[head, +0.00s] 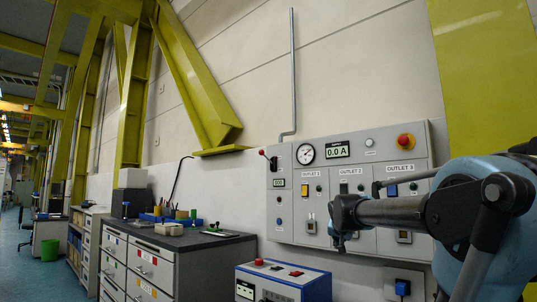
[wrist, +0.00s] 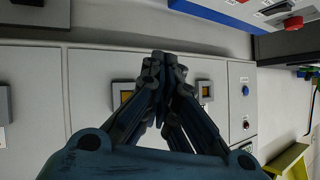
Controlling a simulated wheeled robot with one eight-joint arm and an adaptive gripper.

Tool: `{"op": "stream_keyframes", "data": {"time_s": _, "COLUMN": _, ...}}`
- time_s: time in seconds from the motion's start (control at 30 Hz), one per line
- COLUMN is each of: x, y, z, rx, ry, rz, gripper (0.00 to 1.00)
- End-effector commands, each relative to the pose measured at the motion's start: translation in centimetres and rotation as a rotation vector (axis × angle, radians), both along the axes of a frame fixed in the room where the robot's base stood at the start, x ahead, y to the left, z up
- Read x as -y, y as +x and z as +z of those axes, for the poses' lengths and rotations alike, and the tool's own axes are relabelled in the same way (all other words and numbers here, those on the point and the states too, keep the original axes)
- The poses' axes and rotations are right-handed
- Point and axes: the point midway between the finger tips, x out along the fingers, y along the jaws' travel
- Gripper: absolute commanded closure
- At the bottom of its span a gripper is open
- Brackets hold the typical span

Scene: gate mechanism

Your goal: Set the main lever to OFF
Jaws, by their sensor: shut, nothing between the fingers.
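The main lever (head: 268,159) is on the upper left of the grey control panel (head: 382,160) in the head view. Its red knob points up and to the left. My gripper (head: 338,238) is in front of the panel's lower middle, below and to the right of the lever, and apart from it. In the wrist view my gripper (wrist: 168,62) is shut and empty, with its fingers together over the panel face. I cannot make out the lever clearly in the wrist view. My gripper and arm hide part of the panel's lower right.
The panel carries a round gauge (head: 305,153), a display reading 0.0 A (head: 338,149) and a red emergency button (head: 405,141). A blue box (head: 282,280) stands below the panel. A grey workbench (head: 180,247) is at the left. The wall left of the lever is clear.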

Motion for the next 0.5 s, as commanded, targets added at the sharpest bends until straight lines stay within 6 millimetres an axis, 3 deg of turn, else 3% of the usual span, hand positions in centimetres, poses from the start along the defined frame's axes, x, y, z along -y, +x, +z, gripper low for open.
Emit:
{"op": "stream_keyframes", "data": {"time_s": 0.03, "x": -0.7, "y": 2.6, "z": 2.9, "rx": 0.062, "ry": 0.022, "rz": 0.000, "gripper": 1.00}}
{"op": "stream_keyframes", "data": {"time_s": 0.2, "x": -3.3, "y": 10.1, "z": 12.5, "rx": 0.283, "ry": 0.129, "rz": 0.024, "gripper": 1.00}}
{"op": "stream_keyframes", "data": {"time_s": 0.5, "x": -10.4, "y": 20.3, "z": 27.8, "rx": 0.607, "ry": 0.370, "rz": 0.184, "gripper": 1.00}}
